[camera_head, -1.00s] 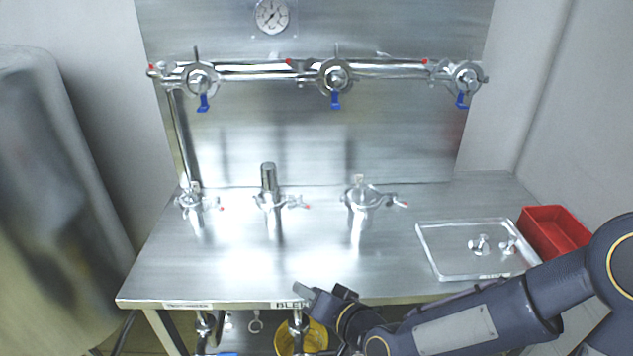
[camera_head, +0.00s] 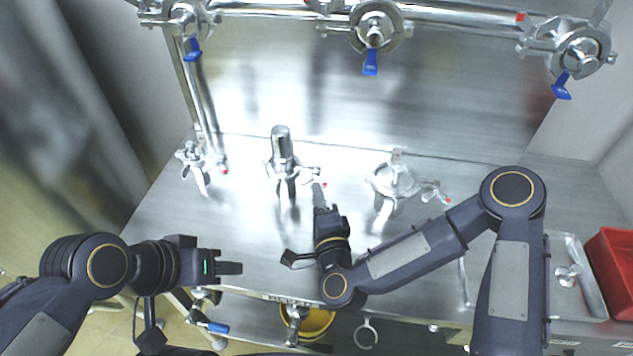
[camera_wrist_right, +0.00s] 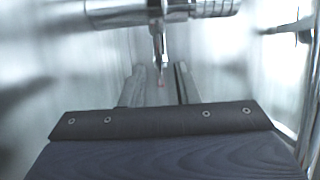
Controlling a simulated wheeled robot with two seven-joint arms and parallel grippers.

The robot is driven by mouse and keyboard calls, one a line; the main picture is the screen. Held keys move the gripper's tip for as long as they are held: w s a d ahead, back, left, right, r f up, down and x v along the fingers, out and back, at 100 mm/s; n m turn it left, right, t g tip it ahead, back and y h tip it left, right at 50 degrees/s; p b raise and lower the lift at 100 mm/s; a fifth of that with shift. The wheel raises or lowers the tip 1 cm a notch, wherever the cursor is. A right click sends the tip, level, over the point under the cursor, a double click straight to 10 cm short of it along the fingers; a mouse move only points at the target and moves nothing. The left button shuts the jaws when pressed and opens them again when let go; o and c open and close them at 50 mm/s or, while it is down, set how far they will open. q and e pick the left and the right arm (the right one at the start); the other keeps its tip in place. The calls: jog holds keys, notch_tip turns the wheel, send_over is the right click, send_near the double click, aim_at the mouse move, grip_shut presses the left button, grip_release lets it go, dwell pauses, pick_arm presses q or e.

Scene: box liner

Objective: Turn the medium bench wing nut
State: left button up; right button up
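Three steel clamps stand in a row on the bench; the middle one (camera_head: 283,168) carries an upright cylinder. Its wing nut (camera_head: 314,176) sticks out to the right and has a red tip.
A small clamp (camera_head: 198,162) stands left and a larger clamp (camera_head: 396,178) right. A pipe with blue-handled valves (camera_head: 370,62) runs along the back panel. A red bin (camera_head: 612,265) and a steel tray (camera_head: 572,252) are at right. A yellow bucket (camera_head: 318,322) is below.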

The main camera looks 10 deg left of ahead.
aim_at(314, 181)
jog(key=shift+p+x, duration=0.3)
jog(key=shift+x, duration=1.5)
grip_shut()
